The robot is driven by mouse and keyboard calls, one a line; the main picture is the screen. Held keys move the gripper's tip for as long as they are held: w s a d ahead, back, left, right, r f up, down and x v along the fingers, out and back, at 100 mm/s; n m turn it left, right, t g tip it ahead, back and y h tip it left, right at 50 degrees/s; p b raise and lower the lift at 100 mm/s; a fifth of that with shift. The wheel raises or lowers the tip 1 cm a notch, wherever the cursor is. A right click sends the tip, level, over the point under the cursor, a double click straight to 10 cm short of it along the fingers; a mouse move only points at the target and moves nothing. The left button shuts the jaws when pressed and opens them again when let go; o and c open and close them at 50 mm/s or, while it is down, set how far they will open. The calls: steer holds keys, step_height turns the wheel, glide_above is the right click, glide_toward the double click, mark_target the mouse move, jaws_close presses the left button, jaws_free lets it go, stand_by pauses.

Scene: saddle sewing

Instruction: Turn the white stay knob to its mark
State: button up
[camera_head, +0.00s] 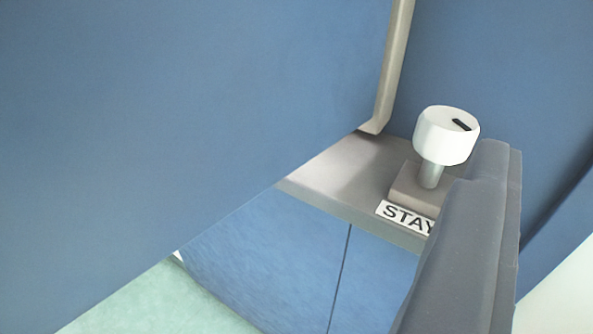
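The white stay knob (443,138) stands on a short metal stem, right of centre. It is a round cap with a short black pointer line on its top face. The stem rises from a grey-brown block on a ledge. A white label reading "STAY" (402,216) is on the front of the ledge, partly hidden. A dark grey part, which looks like a finger of my gripper (470,235), crosses the lower right in front of the block. It overlaps the knob's lower right edge in the picture; I cannot tell whether it touches. No second finger shows. I cannot make out the knob's target mark.
A large blue panel (180,110) fills the left and upper part of the view. A grey-beige bar (393,70) runs down behind the ledge. Blue surfaces lie below and behind the ledge (335,178). A pale green surface (165,300) shows at lower left.

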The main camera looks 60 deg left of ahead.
steer(key=n+y, duration=0.1)
steer(key=y, duration=0.1)
glide_toward(444, 146)
steer(key=v, duration=0.2)
steer(key=shift+g, duration=0.4)
steer(key=p+x, duration=0.1)
steer(key=x, duration=0.3)
steer(key=p+x, duration=0.1)
steer(key=x, duration=0.4)
steer(key=p+x, duration=0.2)
steer(key=x, duration=0.3)
steer(key=shift+d+r, duration=0.15)
steer(key=shift+r, duration=0.15)
steer(key=c, duration=1)
